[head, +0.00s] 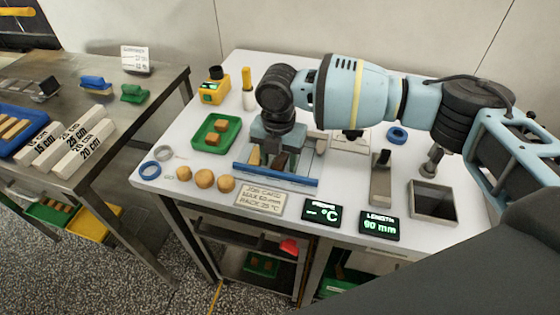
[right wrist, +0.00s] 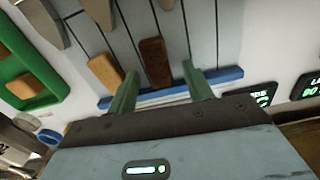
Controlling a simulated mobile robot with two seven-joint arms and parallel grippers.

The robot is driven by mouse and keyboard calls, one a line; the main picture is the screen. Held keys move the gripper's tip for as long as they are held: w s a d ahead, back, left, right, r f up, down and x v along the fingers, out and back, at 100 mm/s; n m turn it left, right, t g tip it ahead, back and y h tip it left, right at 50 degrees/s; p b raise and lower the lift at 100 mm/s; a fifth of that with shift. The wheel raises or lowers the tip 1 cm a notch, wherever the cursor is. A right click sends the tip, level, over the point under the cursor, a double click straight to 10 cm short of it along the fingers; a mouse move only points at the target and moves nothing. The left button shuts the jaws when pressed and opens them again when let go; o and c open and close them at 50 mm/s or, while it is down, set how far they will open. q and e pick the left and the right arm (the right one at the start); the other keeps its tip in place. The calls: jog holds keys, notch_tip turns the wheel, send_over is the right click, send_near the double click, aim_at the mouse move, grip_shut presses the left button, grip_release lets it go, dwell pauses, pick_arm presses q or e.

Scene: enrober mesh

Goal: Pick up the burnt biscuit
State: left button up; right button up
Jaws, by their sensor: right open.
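The burnt biscuit, dark brown and oblong, lies on the grey mesh (right wrist: 205,35) in the right wrist view (right wrist: 155,62). It also shows in the head view (head: 280,162), partly hidden under my gripper. A lighter tan biscuit (right wrist: 105,73) lies to its left; it also shows in the head view (head: 254,156). My right gripper (right wrist: 161,88) is open and empty. Its two green fingers are spread to either side of the burnt biscuit's near end; I cannot tell their height above the mesh. In the head view my right gripper (head: 270,150) hangs over the mesh. My left gripper is not in view.
A blue bar (head: 275,175) edges the mesh's front. A green tray (head: 200,144) with biscuits stands left. Round biscuits (head: 204,179), a job card (head: 259,200) and two displays (head: 322,214) line the table front. A dark-centred square tray (head: 433,202) sits right.

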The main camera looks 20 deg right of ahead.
aim_at(279, 167)
jog(key=c, duration=0.9)
jog(key=shift+o, duration=0.2)
jog(key=shift+r, duration=0.5)
jog(key=r, duration=0.1)
jog(key=s+r, duration=0.1)
jog(key=shift+a+r, duration=0.2)
jog(key=shift+r, duration=0.15)
jog(key=s+a+r+p, duration=0.1)
jog(key=s+a, duration=0.2)
jog(key=s, duration=1.1)
jog(key=shift+s+a+r, duration=0.15)
jog(key=shift+s+a, duration=0.1)
jog(key=shift+a, duration=0.1)
